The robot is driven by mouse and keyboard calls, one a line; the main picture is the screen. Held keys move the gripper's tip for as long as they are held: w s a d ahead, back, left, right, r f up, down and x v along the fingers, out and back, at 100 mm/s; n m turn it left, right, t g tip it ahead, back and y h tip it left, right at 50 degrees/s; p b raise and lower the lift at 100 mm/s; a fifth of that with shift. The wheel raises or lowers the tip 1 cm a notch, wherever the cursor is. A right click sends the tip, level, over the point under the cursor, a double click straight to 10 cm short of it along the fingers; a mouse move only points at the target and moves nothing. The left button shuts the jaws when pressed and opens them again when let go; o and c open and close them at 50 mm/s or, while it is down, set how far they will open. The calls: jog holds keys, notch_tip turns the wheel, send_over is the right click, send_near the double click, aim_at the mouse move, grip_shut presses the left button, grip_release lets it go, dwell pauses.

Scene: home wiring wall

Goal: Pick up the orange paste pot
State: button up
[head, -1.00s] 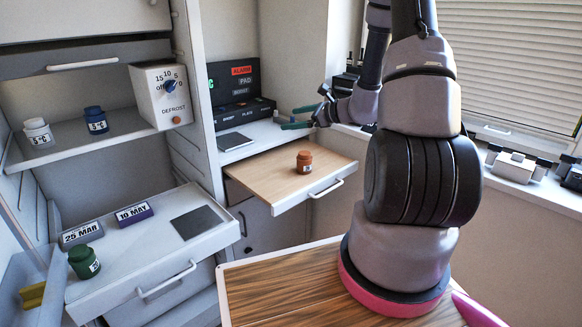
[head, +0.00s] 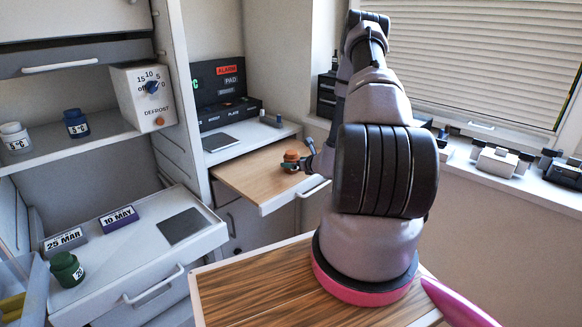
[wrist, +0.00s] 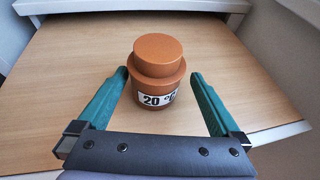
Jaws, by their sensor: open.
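The orange paste pot (head: 291,156) stands upright on the pull-out wooden board (head: 245,173). In the wrist view the pot (wrist: 158,62) has a round lid and a white label reading "20 °C". My gripper (wrist: 160,78) is open, with one green finger on each side of the pot's near part. A gap shows between each finger and the pot. In the head view my gripper (head: 296,163) is at the pot and partly hidden by the arm.
A drawer top (head: 145,250) at the left carries a green pot (head: 66,269) and date blocks. A white pot (head: 14,137) and a blue pot (head: 76,123) stand on the shelf. The board around the orange pot is clear.

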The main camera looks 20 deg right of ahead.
jog(key=x, duration=0.5)
jog(key=shift+a, duration=0.35)
jog(key=c, duration=1.5)
grip_shut()
jog(key=shift+r, duration=0.1)
